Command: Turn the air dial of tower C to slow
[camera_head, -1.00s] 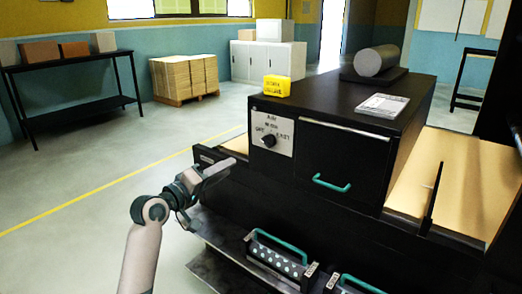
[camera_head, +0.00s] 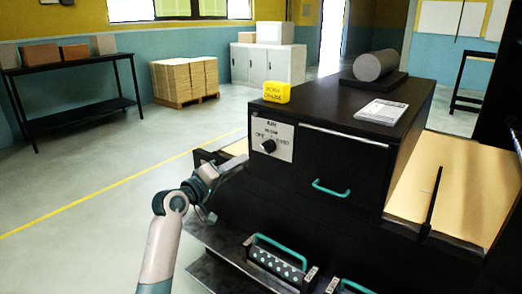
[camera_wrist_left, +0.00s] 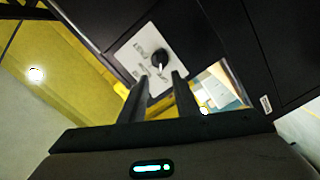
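The air dial (camera_head: 268,146) is a black round knob on a white panel (camera_head: 285,139) on the front of a black cabinet (camera_head: 345,155). Small labels surround the knob; I cannot read them surely, nor its setting. My left gripper (camera_head: 240,162) is just left of and below the panel in the head view. In the left wrist view the dial (camera_wrist_left: 160,59) shows just beyond the fingertips of my left gripper (camera_wrist_left: 161,78). Its two fingers are apart with nothing between them, and they appear not to touch the knob. My right gripper is not in view.
A yellow block (camera_head: 277,92), a paper pad (camera_head: 380,111) and a grey roll (camera_head: 375,63) are on the cabinet top. A teal handle (camera_head: 331,188) sticks out beside the panel. A dotted rack with a teal handle (camera_head: 277,263) is below. Open floor lies left.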

